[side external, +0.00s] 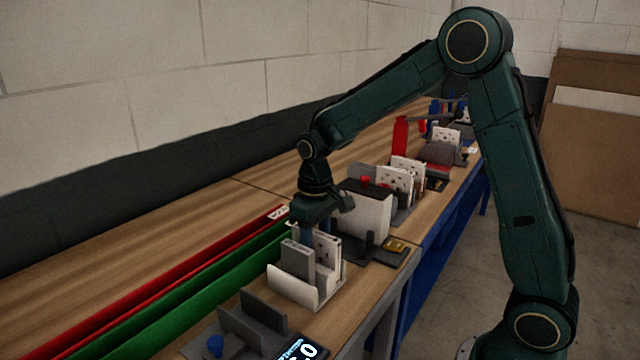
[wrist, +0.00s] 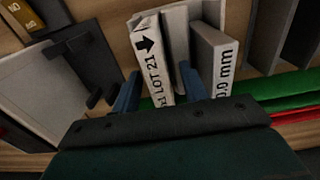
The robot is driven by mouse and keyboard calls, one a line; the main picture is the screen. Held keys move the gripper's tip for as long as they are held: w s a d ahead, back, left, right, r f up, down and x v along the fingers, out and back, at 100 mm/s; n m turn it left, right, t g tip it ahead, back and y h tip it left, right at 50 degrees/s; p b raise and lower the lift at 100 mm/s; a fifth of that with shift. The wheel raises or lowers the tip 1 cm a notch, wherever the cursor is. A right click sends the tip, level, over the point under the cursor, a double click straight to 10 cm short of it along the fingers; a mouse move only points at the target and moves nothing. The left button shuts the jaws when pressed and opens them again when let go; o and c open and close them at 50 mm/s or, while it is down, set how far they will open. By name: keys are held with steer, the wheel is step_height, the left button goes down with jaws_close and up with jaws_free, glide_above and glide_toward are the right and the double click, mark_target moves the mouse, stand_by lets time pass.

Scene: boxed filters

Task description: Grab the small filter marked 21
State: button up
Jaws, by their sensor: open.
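A thin white box (wrist: 151,58) with a black arrow and print that reads "LOT 21" shows in the wrist view. My gripper (wrist: 161,72) is open, with one blue finger left of this box and the other to its right. I cannot tell whether either finger touches it. A grey box (wrist: 214,60) with a white edge reading "0.0 mm" stands just right of the right finger. In the side view, my gripper (side external: 318,230) points down over the white holder (side external: 290,290). The grey box (side external: 298,262) and the white box (side external: 328,246) stand in that holder; the fingers are partly hidden.
A large white box with a dark top (side external: 364,212) stands close behind the holder. A grey rack (side external: 262,320) and a display (side external: 298,350) are in front. Green (side external: 190,285) and red (side external: 180,265) rails run along the left. Bare wood lies beyond them.

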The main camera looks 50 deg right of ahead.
steer(key=shift+c, duration=0.2)
jaws_close()
steer(key=shift+r, duration=0.1)
step_height(320, 180, up, 20)
stand_by(0.7)
steer(key=shift+d, duration=0.1)
stand_by(0.4)
